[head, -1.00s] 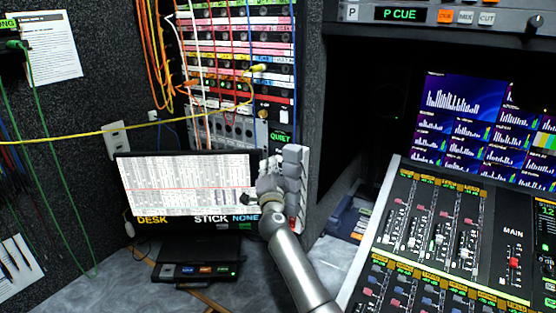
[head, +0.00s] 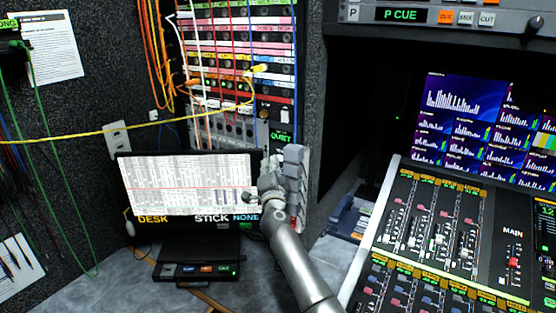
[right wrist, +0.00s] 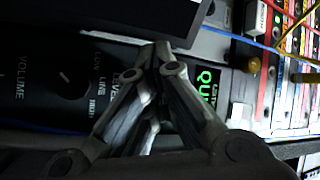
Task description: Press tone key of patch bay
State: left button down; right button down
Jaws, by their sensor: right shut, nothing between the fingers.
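The patch bay (head: 231,75) stands at the back, with rows of coloured label strips, jacks and patch cords. Its lower panel has several knobs and a small green "QUIET" display (head: 281,137), also in the right wrist view (right wrist: 207,85). I cannot make out a key marked tone. My right gripper (head: 270,172) is in front of the right edge of the monitor, just below the display, and hides what is behind it. In the right wrist view its fingers (right wrist: 162,52) are together and empty, over a black knob panel (right wrist: 75,80). My left gripper is not in view.
A monitor (head: 185,185) stands on the desk below the bay, with a small button box (head: 197,271) in front. A yellow cord (head: 90,137) crosses at the left. A mixing console (head: 430,240) fills the right. Hanging cords cover much of the bay.

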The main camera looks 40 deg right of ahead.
jog(key=shift+d+r, duration=0.15)
jog(key=shift+d, duration=0.25)
dwell(0.3)
jog(key=shift+s+a+f+p, duration=0.15)
jog(key=shift+a+f+p, duration=0.1)
jog(key=shift+p, duration=0.2)
jog(key=shift+s+a, duration=0.25)
jog(key=shift+s, duration=0.15)
jog(key=shift+a, duration=0.15)
